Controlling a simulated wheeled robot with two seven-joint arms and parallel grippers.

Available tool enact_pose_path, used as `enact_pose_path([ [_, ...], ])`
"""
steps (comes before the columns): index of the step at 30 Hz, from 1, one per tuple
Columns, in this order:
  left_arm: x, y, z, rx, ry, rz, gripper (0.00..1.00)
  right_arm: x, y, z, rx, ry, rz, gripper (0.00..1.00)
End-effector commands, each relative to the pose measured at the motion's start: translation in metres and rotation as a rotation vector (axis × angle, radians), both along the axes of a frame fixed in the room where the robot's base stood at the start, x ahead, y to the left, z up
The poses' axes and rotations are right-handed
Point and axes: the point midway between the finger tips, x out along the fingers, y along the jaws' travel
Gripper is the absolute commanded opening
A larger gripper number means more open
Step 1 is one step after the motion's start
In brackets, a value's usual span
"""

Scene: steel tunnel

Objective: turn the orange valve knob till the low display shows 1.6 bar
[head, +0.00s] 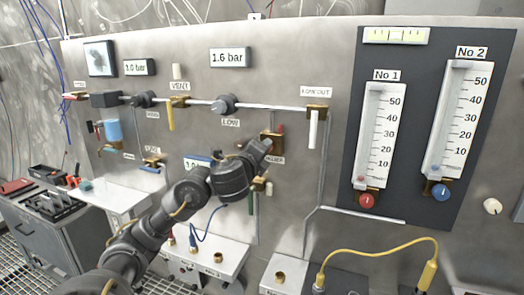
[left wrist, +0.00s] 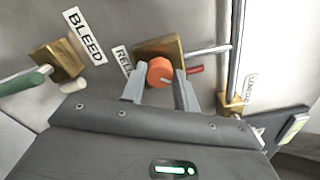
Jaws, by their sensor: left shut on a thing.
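The orange valve knob (left wrist: 160,72) sits on a brass block (left wrist: 163,47) beside a partly hidden label beginning "REL" in the left wrist view. My left gripper (left wrist: 160,84) is shut on the knob, with one grey finger at each side. In the head view my left gripper (head: 262,150) reaches the brass relief valve (head: 272,137) and hides the knob. A display (head: 230,57) above the regulator labelled LOW (head: 222,104) reads 1.6 bar. My right gripper is not in view.
Another display (head: 139,67) at the upper left reads 3.0 bar. A lower display (head: 194,162) is partly hidden by my arm. Gauges No 1 (head: 380,135) and No 2 (head: 456,115) are at the right. A yellow hose (head: 385,252) arches at the lower right.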

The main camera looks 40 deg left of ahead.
Motion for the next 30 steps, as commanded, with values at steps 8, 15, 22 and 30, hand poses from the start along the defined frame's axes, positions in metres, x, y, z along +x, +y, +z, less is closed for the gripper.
enact_pose_path([
  [8,0.0,0.0005,0.0014,-0.007,-0.005,0.0,0.07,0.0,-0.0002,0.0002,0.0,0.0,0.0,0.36],
  [15,0.0001,0.0004,0.0014,-0.006,-0.004,0.0,0.43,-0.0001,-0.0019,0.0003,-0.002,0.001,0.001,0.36],
  [22,0.0,0.0002,0.0008,-0.005,-0.003,0.0,0.52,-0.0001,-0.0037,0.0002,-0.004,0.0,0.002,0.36],
  [30,-0.0035,-0.0071,0.0018,-0.005,-0.003,-0.005,0.52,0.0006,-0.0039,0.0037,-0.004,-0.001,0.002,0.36],
])
